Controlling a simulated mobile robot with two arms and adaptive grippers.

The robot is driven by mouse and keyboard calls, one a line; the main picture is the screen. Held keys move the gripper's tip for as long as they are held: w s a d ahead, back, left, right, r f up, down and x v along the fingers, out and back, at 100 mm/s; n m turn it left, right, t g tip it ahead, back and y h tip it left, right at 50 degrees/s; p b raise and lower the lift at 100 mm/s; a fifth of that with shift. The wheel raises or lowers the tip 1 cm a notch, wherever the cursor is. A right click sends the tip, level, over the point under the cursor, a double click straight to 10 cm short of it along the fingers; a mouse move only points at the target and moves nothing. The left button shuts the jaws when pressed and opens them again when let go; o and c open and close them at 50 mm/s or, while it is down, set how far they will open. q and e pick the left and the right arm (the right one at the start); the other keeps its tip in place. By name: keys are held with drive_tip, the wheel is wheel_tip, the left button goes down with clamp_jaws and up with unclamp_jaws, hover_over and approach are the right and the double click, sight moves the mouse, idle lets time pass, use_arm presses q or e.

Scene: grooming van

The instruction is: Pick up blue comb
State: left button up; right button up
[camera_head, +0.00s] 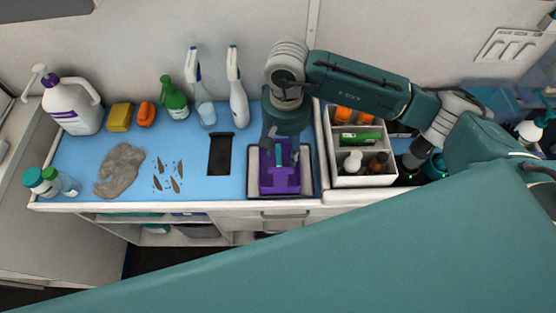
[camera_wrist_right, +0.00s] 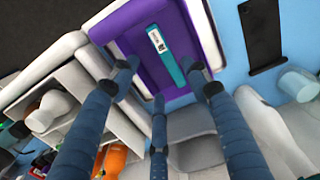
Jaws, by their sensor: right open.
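A slim teal-blue piece with a white label, which I take for the blue comb (camera_wrist_right: 169,58), lies in a purple tray (camera_wrist_right: 205,35); I see no teeth on it. In the head view the purple tray (camera_head: 281,189) sits at the right part of the blue mat, and the teal piece is mostly hidden under my gripper. My right gripper (camera_head: 281,150) points down over the tray. In the right wrist view its fingers (camera_wrist_right: 166,85) are spread apart with nothing between them, around the near end of the teal piece. My left gripper is not in view.
A white divided box (camera_head: 361,181) with bottles stands right of the tray. A black flat item (camera_head: 221,154) lies to its left. Spray bottles (camera_head: 238,103) stand behind, against the wall. A grey hair clump (camera_head: 120,170) lies further left on the blue mat (camera_head: 75,150).

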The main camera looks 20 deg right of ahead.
sight(281, 160)
drive_tip(key=shift+s+f, duration=0.15)
drive_tip(key=shift+f, duration=0.65)
drive_tip(key=f+p, duration=0.2)
drive_tip(key=a+f+p, duration=0.1)
drive_tip(key=f, duration=0.1)
drive_tip(key=shift+w+f, duration=0.1)
drive_tip(key=shift+w, duration=0.2)
drive_tip(key=shift+d+f, duration=0.1)
drive_tip(key=shift+f, duration=0.5)
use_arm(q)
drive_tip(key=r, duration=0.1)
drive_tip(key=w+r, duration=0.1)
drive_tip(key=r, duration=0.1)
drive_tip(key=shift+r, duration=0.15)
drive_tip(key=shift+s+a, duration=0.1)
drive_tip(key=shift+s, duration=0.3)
use_arm(e)
drive_tip(key=c, duration=1.2)
